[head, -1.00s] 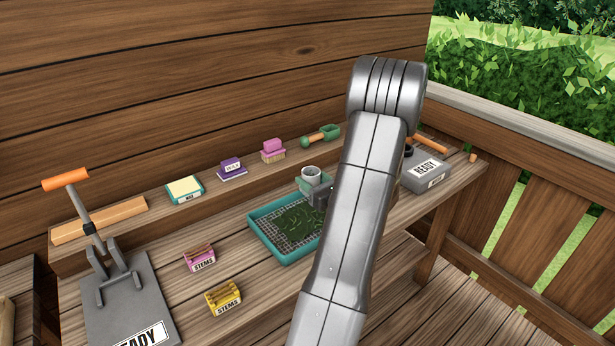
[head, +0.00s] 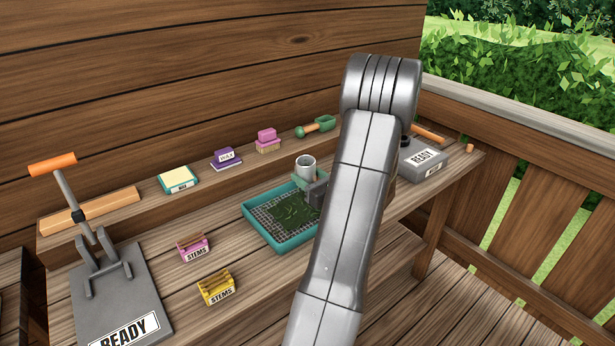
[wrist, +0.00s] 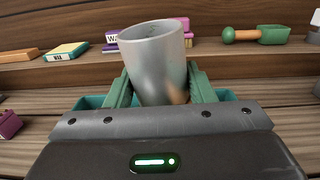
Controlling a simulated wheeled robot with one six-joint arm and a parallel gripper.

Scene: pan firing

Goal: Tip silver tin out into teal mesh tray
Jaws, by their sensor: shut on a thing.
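The silver tin (head: 305,171) is held above the back part of the teal mesh tray (head: 253,223). Dark green leafy matter lies on the mesh. In the wrist view the tin (wrist: 153,62) stands nearly upright, mouth up and leaning slightly. My gripper (wrist: 160,88) is shut on the tin, with a green finger on each side. In the head view my gripper (head: 314,188) is partly hidden by my arm, which also covers the tray's right side. Teal edges of the tray (wrist: 88,102) show behind the fingers in the wrist view.
A back shelf carries a teal-and-yellow block (head: 178,180), a purple block (head: 226,159), a pink brush (head: 267,139) and a green scoop (head: 324,123). Pink (head: 194,248) and yellow (head: 216,288) STEMS holders stand left of the tray. READY plates lie at left (head: 112,300) and right (head: 423,158).

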